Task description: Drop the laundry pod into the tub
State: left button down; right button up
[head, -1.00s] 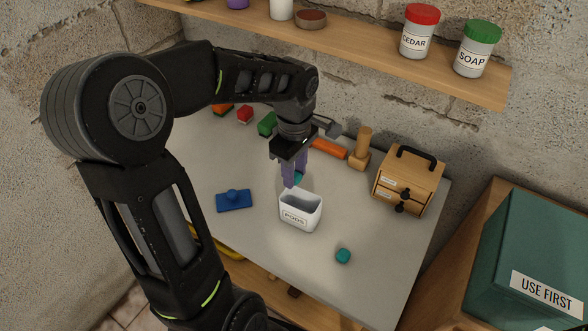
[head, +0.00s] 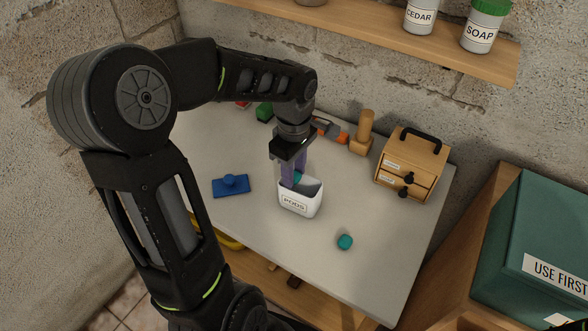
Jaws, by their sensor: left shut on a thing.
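The white tub (head: 299,203) labelled PODS stands upright on the grey table. My left gripper (head: 293,178) points down at the tub, its purple fingertips at or just inside the rim on the left side. It is shut on a teal laundry pod (head: 297,178), of which only a small part shows between the fingers. Another teal pod (head: 345,242) lies on the table to the right of the tub. The tub's inner floor is mostly hidden. My right gripper is not in view.
A blue flat piece with a knob (head: 231,186) lies left of the tub. A wooden drawer box (head: 411,165), a wooden peg (head: 362,135) and a green block (head: 264,111) stand farther back. A shelf (head: 400,38) overhangs the wall side.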

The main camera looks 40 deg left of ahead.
pick_arm(q)
jog(key=c, duration=0.9)
grip_release()
jog(key=shift+c, duration=0.2)
notch_tip(320, 180, up, 8)
jog(key=shift+f, duration=0.1)
